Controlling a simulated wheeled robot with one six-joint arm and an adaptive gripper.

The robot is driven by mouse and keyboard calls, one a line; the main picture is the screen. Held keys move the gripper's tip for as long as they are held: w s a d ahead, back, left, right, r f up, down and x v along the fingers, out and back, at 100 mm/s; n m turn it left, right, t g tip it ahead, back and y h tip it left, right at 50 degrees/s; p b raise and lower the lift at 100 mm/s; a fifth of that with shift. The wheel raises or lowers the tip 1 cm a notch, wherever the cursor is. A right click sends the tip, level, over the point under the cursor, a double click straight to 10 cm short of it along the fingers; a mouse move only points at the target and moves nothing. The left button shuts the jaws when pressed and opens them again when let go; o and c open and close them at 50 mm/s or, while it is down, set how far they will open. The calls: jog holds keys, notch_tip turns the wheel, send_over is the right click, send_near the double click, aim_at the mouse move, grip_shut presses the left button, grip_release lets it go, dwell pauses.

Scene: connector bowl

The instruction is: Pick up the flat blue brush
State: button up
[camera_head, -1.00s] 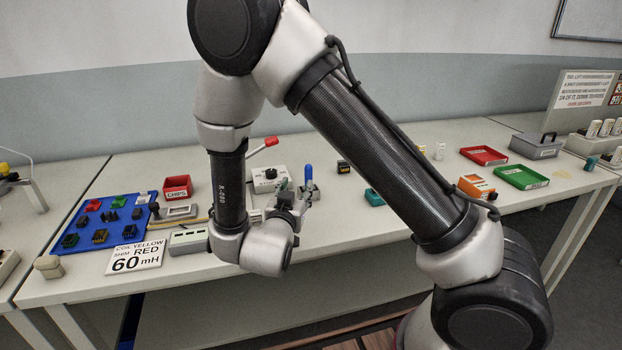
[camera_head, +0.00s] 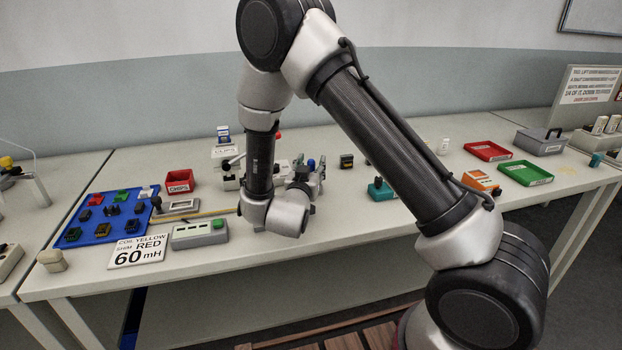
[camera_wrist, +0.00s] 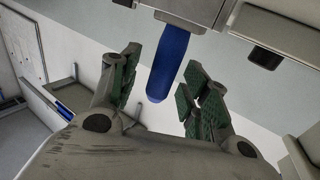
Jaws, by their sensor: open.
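The blue brush (camera_head: 311,164) shows as a small upright blue piece at my gripper (camera_head: 305,176), above the middle of the bench. In the wrist view the blue brush (camera_wrist: 168,68) is a long, rounded blue piece running down from a grey block at the top edge. My gripper (camera_wrist: 162,72) is open, with one green-padded finger on each side of the blue piece. Gaps show between the fingers and the blue piece. The brush's lower part and its holder are mostly hidden behind my gripper in the head view.
Left of my gripper are a white box (camera_head: 228,153) with a blue item above it, a grey device (camera_head: 199,234) and a red bin (camera_head: 179,182). A teal block (camera_head: 380,191) and a black block (camera_head: 346,161) stand to the right. Bare bench (camera_head: 340,215) lies in front.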

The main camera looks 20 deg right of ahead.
grip_shut()
jog(key=shift+r, duration=0.1)
dwell(0.3)
